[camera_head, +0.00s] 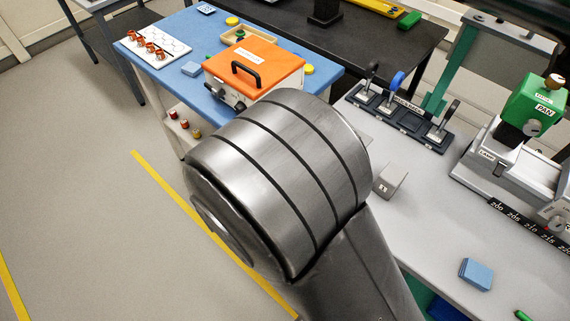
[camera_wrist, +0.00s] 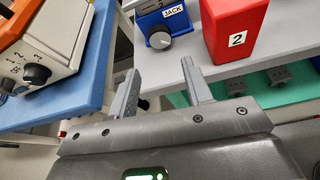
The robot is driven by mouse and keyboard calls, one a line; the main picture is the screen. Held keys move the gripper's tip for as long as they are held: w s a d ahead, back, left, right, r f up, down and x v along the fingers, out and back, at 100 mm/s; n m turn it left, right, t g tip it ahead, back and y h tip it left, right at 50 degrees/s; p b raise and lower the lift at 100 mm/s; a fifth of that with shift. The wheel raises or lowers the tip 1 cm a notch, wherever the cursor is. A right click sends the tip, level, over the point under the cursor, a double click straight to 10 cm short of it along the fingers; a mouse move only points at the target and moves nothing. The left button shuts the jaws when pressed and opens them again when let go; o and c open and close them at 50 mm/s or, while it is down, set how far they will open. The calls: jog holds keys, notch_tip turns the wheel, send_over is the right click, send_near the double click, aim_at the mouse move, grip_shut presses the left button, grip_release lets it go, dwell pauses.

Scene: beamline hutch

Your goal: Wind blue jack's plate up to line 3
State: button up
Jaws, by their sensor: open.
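The blue jack (camera_wrist: 168,25) shows at the top of the wrist view, cut off by the upper edge. It has a white JACK label and a dark knob (camera_wrist: 160,40) with a pale pointer mark on its front. In the picture the fingertips lie just below the knob, with a visible gap. In the head view my arm fills the middle, and neither the gripper nor the blue jack can be made out there.
A red block (camera_wrist: 235,28) marked 2 stands right of the jack. An orange-topped box (camera_head: 255,66) with knobs sits on the blue table (camera_head: 180,30).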

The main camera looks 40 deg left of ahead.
jog(key=w+f+n+h, duration=0.1)
jog(key=w, duration=0.2)
jog(key=w+f+n+h, duration=0.1)
jog(key=w+n, duration=0.1)
jog(key=w, duration=0.2)
jog(key=w+a+f+n+h, duration=0.1)
jog(key=w+f, duration=0.1)
jog(key=w, duration=0.1)
jog(key=shift+w+n, duration=0.25)
jog(key=shift+n, duration=0.15)
jog(key=c, duration=0.7)
